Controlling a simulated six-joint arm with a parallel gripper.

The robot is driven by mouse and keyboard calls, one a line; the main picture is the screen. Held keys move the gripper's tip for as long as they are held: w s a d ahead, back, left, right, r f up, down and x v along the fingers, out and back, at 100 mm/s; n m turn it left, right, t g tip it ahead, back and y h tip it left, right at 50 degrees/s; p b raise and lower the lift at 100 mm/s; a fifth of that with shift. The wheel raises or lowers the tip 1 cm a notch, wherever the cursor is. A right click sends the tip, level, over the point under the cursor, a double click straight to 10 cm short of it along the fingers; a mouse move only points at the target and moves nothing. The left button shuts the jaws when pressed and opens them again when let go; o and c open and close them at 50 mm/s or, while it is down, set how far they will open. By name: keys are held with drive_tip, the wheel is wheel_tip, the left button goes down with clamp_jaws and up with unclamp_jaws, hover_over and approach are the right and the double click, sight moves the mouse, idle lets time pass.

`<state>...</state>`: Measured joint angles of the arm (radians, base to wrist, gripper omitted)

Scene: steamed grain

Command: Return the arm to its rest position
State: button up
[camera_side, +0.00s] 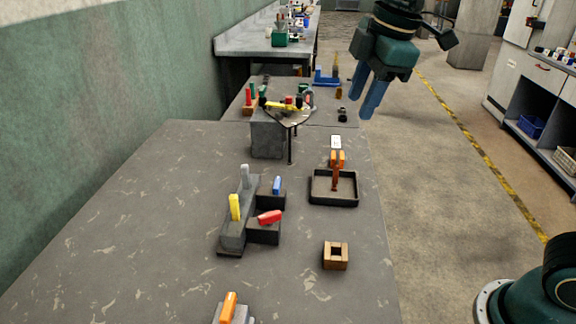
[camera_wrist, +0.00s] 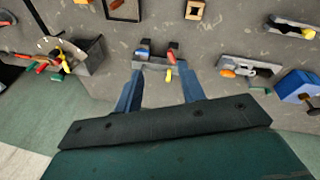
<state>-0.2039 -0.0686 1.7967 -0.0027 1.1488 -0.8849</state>
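My gripper (camera_side: 364,104) hangs at the upper right in the side view, high up and beyond the right edge of the near table (camera_side: 130,215). Its two blue fingers point down and are apart. In the wrist view the fingers (camera_wrist: 158,92) also stand well apart, with nothing held between them. The stepped grey block (camera_side: 233,238) on the table, with yellow, grey, blue and red pieces, shows in the wrist view between the fingers, at a distance. The rest position itself is not marked in either view.
A dark square tray (camera_side: 333,203) holds an upright white-and-brown piece and an orange piece. A wooden block with a square hole (camera_side: 335,263) stands nearer. A stand with coloured tools (camera_side: 286,115) is at the table's far end. Open floor (camera_side: 440,170) lies right of the table.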

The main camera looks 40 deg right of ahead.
drive_tip(key=s+d+f+m+t, duration=0.1)
drive_tip(key=s+d+f+m, duration=0.2)
drive_tip(key=s+m, duration=0.3)
drive_tip(key=s+d+f+m+t, duration=0.1)
drive_tip(key=s+d+f+m, duration=0.3)
drive_tip(key=s, duration=0.8)
drive_tip(key=m, duration=0.2)
drive_tip(key=shift+s+d+m+t+h, duration=0.2)
drive_tip(key=shift+d+m+t+h, duration=0.05)
drive_tip(key=shift+m+t+h, duration=0.05)
drive_tip(key=shift+c, duration=0.4)
